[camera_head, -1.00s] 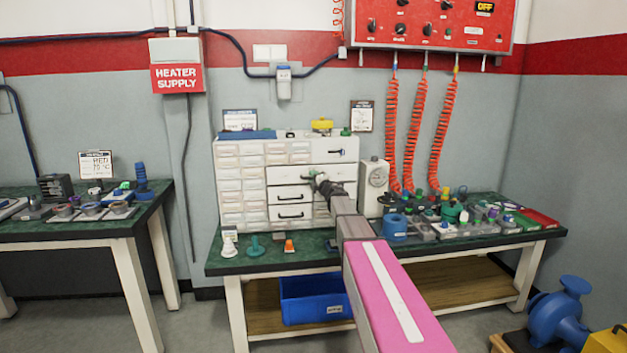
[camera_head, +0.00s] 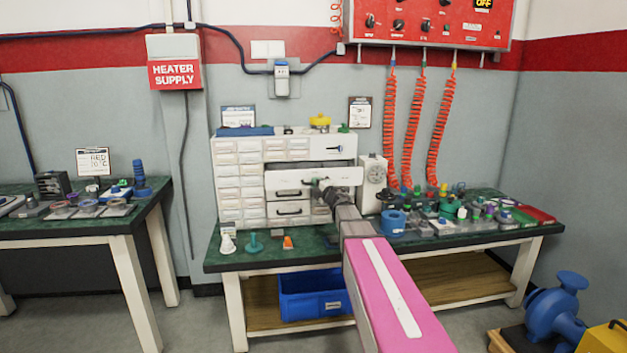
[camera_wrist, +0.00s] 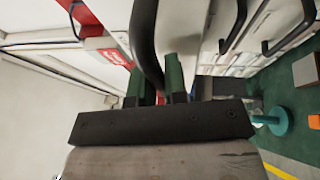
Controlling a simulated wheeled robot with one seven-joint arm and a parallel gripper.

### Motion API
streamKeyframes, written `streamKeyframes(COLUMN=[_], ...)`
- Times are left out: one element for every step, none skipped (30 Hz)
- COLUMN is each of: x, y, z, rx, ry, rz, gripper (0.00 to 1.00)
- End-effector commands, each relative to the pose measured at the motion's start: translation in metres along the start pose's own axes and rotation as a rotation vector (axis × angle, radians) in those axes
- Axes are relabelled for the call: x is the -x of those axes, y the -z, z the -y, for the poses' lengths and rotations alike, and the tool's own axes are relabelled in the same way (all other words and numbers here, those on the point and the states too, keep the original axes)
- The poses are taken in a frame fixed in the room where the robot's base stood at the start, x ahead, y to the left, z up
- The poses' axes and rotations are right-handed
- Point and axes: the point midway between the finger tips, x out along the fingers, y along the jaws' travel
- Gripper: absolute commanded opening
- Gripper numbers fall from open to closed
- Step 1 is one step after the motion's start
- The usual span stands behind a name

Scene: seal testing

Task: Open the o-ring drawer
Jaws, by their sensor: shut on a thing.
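The white cabinet (camera_head: 238,190) stands on the green bench and has one wide drawer (camera_head: 341,178) pulled partly out, with a dark opening above its front. My gripper (camera_head: 318,186) is at the front of this drawer and hides part of its handle. In the wrist view the green fingers of my gripper (camera_wrist: 155,84) are shut on a black bar handle (camera_wrist: 146,35), one finger on each side. Any label saying which drawer holds o-rings is too small to read.
Two closed wide drawers with black handles (camera_head: 289,210) lie below the open one. A white dial unit (camera_head: 372,182) stands close on the right, then many small parts. A white cone (camera_head: 228,243), a teal part (camera_head: 254,243) and an orange piece (camera_head: 288,242) stand in front.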

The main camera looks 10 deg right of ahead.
Motion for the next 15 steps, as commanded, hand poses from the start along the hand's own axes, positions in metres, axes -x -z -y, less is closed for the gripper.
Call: streamKeyframes(x=[0.019,0.025,0.033,0.038,0.043,0.048,0.051,0.054,0.056,0.058,0.059,0.059,0.059,0.059,0.059], y=[0.008,0.011,0.014,0.016,0.018,0.020,0.022,0.023,0.024,0.024,0.024,0.025,0.025,0.024,0.024], z=[-0.004,-0.005,-0.007,-0.008,-0.009,-0.010,-0.010,-0.011,-0.011,-0.012,-0.012,-0.012,-0.012,-0.012,-0.012], rx=[0.000,0.000,0.000,0.000,0.000,0.000,0.000,0.000,0.000,0.000,0.000,0.000,0.000,0.000,0.000], ry=[0.001,0.001,0.001,0.001,0.001,0.001,0.001,0.001,0.000,0.000,0.000,0.000,0.000,0.000,0.000], rz=[0.001,0.001,0.000,0.000,0.000,0.000,0.000,0.000,0.000,0.000,0.000,0.000,0.000,0.000,0.000], gripper=[0.00,0.00,0.00,0.00,0.00,0.00,0.00,0.00,0.00,0.00,0.00,0.00,0.00,0.00,0.00])
